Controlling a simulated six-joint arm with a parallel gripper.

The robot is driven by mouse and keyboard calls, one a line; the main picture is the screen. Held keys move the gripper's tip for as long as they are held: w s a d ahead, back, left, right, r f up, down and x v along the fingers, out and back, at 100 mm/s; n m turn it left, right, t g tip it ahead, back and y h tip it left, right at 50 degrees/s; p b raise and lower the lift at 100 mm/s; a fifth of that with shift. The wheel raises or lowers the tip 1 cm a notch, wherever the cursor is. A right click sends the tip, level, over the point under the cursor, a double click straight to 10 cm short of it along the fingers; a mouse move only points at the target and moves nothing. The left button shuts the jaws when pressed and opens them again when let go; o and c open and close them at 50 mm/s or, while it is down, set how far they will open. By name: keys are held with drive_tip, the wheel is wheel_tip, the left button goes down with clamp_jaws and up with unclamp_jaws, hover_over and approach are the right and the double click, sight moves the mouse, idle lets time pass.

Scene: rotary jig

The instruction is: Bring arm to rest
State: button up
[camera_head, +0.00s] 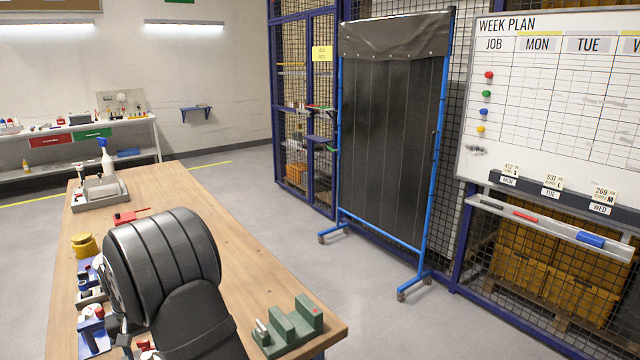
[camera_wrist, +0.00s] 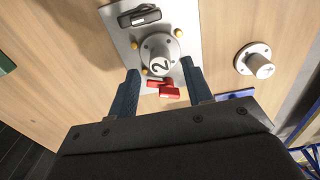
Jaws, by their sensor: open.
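My gripper (camera_wrist: 163,92) shows in the wrist view with its two dark blue fingers spread apart and nothing between them. Beyond the fingers is a grey plate (camera_wrist: 190,22) on the wooden bench. The plate carries a round grey piece marked 2 (camera_wrist: 158,52), several yellow knobs and a black handle (camera_wrist: 139,16). A red part (camera_wrist: 169,90) lies between the fingertips in the picture; its height relative to them cannot be told. In the head view my dark arm covers part of the bench and hides my gripper.
The wooden bench (camera_head: 185,190) holds a green stepped block (camera_head: 290,328), a yellow piece (camera_head: 84,246), a red clamp (camera_head: 130,216) and a grey tray with a spray bottle (camera_head: 105,158). A round grey piece (camera_wrist: 260,66) stands right of the plate. Bare wood lies along the bench's right side.

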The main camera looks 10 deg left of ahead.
wheel_tip(320, 180, down, 4)
drive_tip(key=shift+r, duration=2.15)
